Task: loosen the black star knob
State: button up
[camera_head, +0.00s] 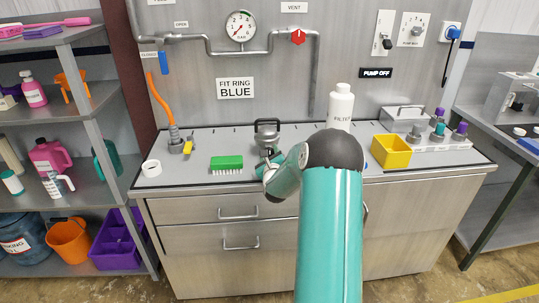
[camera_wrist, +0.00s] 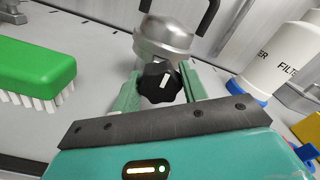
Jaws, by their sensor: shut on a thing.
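The black star knob (camera_wrist: 160,83) has a white mark on its face and sits on the front of a silver metal housing (camera_wrist: 165,40) with a dark handle. My gripper (camera_wrist: 160,92) has its two green fingers on the left and right sides of the knob and is shut on it. In the head view the housing (camera_head: 267,134) stands on the counter below the wall panel. My gripper (camera_head: 270,163) reaches it from the front there, and the knob is too small or hidden to make out.
A green brush (camera_wrist: 35,70) lies close on the left. A white filter bottle (camera_wrist: 280,60) stands at the right, with a yellow bin (camera_head: 391,152) beyond it. A white ring (camera_head: 151,168) and an orange hose (camera_head: 160,105) are at the counter's left end.

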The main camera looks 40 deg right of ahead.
jog(key=shift+n, duration=0.4)
jog(key=n, duration=0.2)
jog(key=shift+n, duration=0.4)
jog(key=n, duration=0.3)
jog(key=shift+n, duration=0.4)
jog(key=n, duration=0.7)
jog(key=shift+f, duration=0.1)
jog(key=n, duration=0.5)
jog(key=shift+n, duration=2.3)
jog(key=o, duration=1)
